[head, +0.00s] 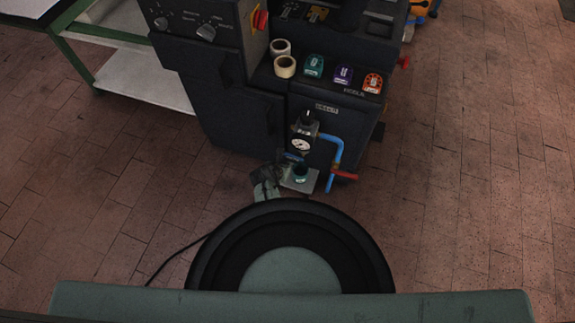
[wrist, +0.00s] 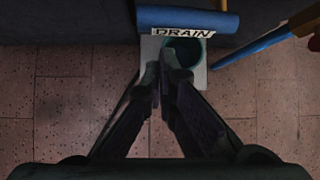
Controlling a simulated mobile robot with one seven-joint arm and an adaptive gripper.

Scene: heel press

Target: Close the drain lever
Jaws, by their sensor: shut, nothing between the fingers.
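A blue bar (wrist: 187,20) lies level beside the white DRAIN label (wrist: 183,33) in the wrist view. A small blue part (head: 292,156) shows below the gauge in the head view. I cannot tell for sure which of these is the drain lever. A teal cup (wrist: 202,51) stands on a pale plate (wrist: 151,46) below the label. My gripper (wrist: 164,72) is shut and empty, its fingertips over the cup's near edge and partly hiding it.
The dark machine (head: 228,98) carries a round gauge (head: 302,145), a black knob (head: 308,118) and several coloured buttons. Two tape rolls (head: 285,67) stand on its ledge. A green-framed table (head: 150,85) is at left.

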